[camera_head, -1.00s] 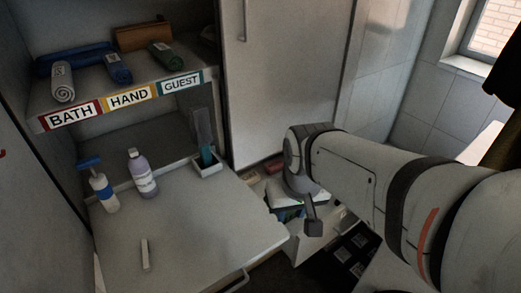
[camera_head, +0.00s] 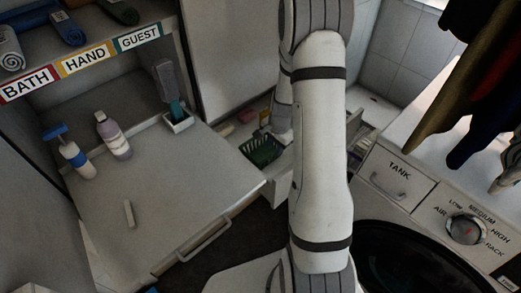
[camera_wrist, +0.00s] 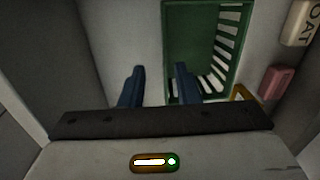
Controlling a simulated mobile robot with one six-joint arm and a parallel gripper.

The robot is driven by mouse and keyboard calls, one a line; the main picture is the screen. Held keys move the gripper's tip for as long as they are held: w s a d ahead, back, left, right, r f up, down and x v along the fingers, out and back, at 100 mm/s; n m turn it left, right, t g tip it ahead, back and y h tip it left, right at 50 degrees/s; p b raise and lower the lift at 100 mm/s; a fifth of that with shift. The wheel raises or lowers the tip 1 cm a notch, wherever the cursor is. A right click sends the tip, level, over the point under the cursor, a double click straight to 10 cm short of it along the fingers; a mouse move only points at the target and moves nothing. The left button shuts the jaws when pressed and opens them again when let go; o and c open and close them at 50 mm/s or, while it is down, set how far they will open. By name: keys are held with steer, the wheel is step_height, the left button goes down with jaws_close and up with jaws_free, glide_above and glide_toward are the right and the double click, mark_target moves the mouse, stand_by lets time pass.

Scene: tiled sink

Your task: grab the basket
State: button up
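A green slatted basket (camera_head: 262,149) sits in the open drawer low beside the white cabinet, partly behind my arm. In the wrist view the basket (camera_wrist: 178,32) fills the upper middle, with its slatted side facing right. My gripper (camera_wrist: 159,68) is open and empty, with two dark blue fingers apart. The right finger overlaps the basket's near left part in the picture, and the left finger lies left of it over a pale surface. I cannot tell whether a finger touches the basket.
A pink bar (camera_wrist: 275,82) and a pale lettered box (camera_wrist: 298,22) lie right of the basket. Bottles (camera_head: 115,136) stand on the left counter (camera_head: 180,190). A washing machine (camera_head: 440,220) stands at right. Drawer walls are close around the basket.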

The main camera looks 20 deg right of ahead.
mark_target(272, 163)
steer(key=shift+m, duration=0.3)
steer(key=f, duration=0.3)
steer(key=w+f, duration=0.1)
steer(key=f, duration=0.5)
steer(key=shift+w+d, duration=0.2)
steer(key=shift+w, duration=0.2)
jaws_close()
